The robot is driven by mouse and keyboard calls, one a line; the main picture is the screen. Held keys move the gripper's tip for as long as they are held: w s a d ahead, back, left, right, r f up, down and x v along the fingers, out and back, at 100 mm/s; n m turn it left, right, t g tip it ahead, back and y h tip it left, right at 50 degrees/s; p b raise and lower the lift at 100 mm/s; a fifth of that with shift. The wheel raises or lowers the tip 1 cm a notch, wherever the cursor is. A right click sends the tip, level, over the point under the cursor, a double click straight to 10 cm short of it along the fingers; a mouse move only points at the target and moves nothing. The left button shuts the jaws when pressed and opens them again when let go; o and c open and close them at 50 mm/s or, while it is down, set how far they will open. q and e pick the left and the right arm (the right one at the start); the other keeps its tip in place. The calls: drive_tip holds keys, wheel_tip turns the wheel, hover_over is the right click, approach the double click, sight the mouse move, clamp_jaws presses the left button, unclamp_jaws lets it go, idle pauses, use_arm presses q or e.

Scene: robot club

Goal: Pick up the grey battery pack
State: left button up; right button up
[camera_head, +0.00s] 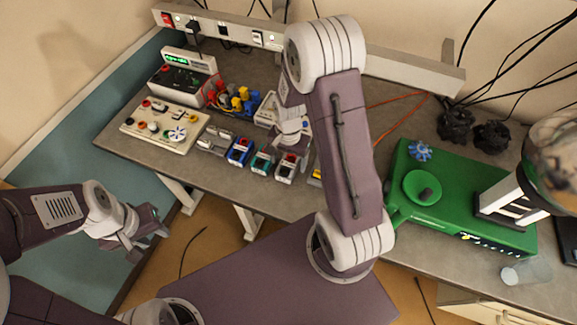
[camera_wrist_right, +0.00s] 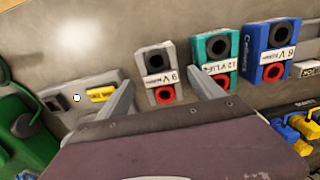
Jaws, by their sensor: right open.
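The grey battery pack (camera_wrist_right: 158,72) has a black and a red socket and a 9 V label. In the right wrist view it lies just beyond and between the fingertips of my right gripper (camera_wrist_right: 163,92), which is open and empty. The pack also shows on the bench in the head view (camera_head: 287,168), below my right gripper (camera_head: 289,134), which is partly hidden by its own arm. My left gripper (camera_head: 139,235) hangs at the left, away from the bench; whether its jaws are open is unclear.
A teal pack (camera_wrist_right: 218,60) and a blue pack (camera_wrist_right: 270,50) stand in a row beside the grey one. A green machine (camera_head: 470,205) occupies the bench's right side.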

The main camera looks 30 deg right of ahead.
sight(292, 165)
drive_tip(key=shift+f, duration=0.8)
drive_tip(key=shift+a, duration=0.15)
clamp_jaws()
drive_tip(key=shift+r, duration=0.2)
drive_tip(key=shift+w+r, duration=0.15)
drive_tip(key=shift+r, duration=0.2)
drive_tip(key=r, duration=0.2)
drive_tip(key=s+d+r, duration=0.1)
drive_tip(key=r, duration=0.1)
drive_tip(key=shift+b, duration=0.3)
drive_tip(key=s+d+r, duration=0.6)
drive_tip(key=s, duration=0.2)
drive_tip(key=shift+d+b, duration=0.3)
drive_tip(key=shift+d, duration=0.1)
